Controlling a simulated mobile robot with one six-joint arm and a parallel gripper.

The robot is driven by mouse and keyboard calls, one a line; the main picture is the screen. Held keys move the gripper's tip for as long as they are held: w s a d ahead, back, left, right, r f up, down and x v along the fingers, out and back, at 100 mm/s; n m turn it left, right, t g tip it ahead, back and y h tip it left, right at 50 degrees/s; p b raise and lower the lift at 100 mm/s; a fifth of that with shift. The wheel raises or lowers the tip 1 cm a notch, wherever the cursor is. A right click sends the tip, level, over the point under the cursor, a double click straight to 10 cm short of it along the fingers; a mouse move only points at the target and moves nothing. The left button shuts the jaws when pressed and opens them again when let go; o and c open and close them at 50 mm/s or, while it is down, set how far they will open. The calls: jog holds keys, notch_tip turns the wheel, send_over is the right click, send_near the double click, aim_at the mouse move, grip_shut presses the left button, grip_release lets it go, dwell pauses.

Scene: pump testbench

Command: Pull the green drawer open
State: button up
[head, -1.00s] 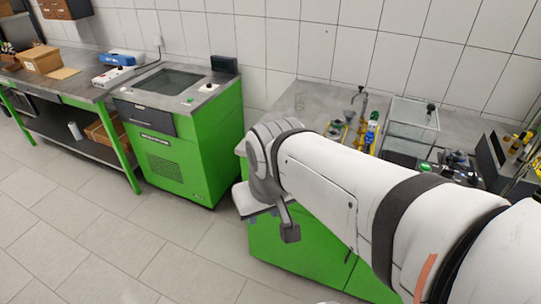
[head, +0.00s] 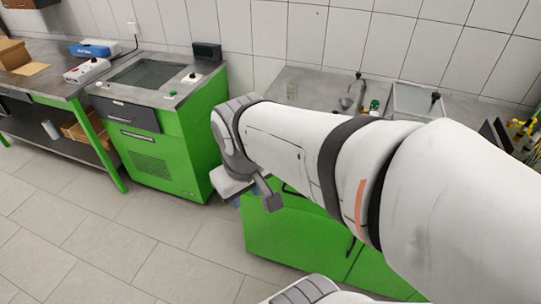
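A green cabinet (head: 300,240) stands under the grey counter at the right. A dark handle shows on its upper front, partly behind my arm, and another dark handle sits lower near a vertical seam. The drawer's edges are largely hidden by my arm, and I see no clear gap that shows it open. My white arm crosses in front of the cabinet. My gripper (head: 268,200) is at the arm's far end, in front of the cabinet's left edge. Its fingers are not clear, and I cannot tell whether it touches anything.
A green machine (head: 170,150) with a dark drawer front (head: 125,114) stands left of the cabinet. A workbench (head: 60,85) with a box is at far left. Tiled floor at front left is clear.

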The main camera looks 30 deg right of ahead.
jog(key=w+d+f+n+g+h+b, duration=0.1)
jog(key=w+d+f+n+h+b, duration=0.4)
jog(key=f+n, duration=0.65)
jog(key=w+d+f+n+g+h+b, duration=0.25)
jog(key=w+d+f+n+h, duration=0.3)
jog(key=d+f+n, duration=0.4)
jog(key=w+d+f+n+g+h+b, duration=0.1)
jog(key=w+d+f+n+h+b, duration=0.35)
jog(key=f+n, duration=0.85)
jog(key=shift+n+t+h, duration=0.25)
jog(key=shift+n+h, duration=0.15)
jog(key=shift+n, duration=0.3)
jog(key=d, duration=0.2)
jog(key=s+d, duration=0.1)
jog(key=d, duration=0.4)
jog(key=shift+s+d+r, duration=0.15)
jog(key=shift+d+r, duration=0.05)
jog(key=shift+c, duration=0.2)
grip_shut()
